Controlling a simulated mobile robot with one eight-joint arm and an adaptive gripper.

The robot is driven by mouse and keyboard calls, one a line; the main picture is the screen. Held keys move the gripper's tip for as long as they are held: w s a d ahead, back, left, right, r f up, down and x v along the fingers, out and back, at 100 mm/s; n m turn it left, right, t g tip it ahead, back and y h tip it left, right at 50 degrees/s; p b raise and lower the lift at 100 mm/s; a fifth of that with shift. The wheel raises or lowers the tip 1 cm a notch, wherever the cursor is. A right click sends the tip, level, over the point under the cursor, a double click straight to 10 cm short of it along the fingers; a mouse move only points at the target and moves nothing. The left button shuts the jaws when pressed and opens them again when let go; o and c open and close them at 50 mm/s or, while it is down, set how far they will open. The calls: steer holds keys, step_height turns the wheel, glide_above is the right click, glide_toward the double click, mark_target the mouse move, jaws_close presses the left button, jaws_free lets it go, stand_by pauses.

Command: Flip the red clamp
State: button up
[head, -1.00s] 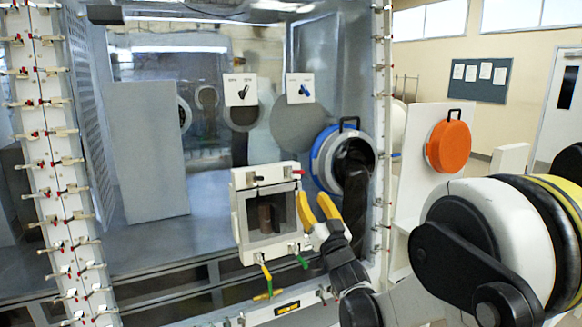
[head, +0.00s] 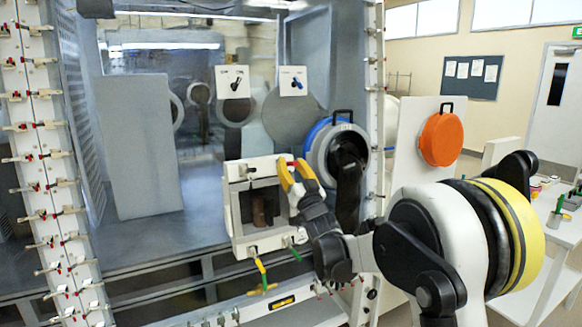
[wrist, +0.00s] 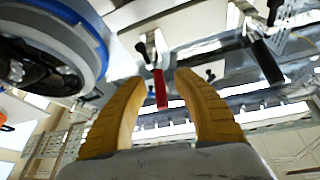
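The red clamp (wrist: 160,88) has a red handle that shows between my two finger tips in the wrist view. It sits at the top right corner of the white framed box (head: 232,213), and in the head view my fingers mostly hide it. My gripper (head: 295,171) has yellow fingers and is at that corner. It also shows in the wrist view (wrist: 157,80), open, with the fingers apart on either side of the red handle. I cannot tell whether either finger touches it.
A black-handled clamp (head: 247,172) is at the box's top left; yellow (head: 260,266) and green (head: 296,254) handles hang below. A blue-ringed round port (head: 322,140) is close behind my gripper. An orange round cover (head: 440,138) stands further right.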

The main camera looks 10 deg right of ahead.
jaws_close()
steer(key=shift+r, duration=0.1)
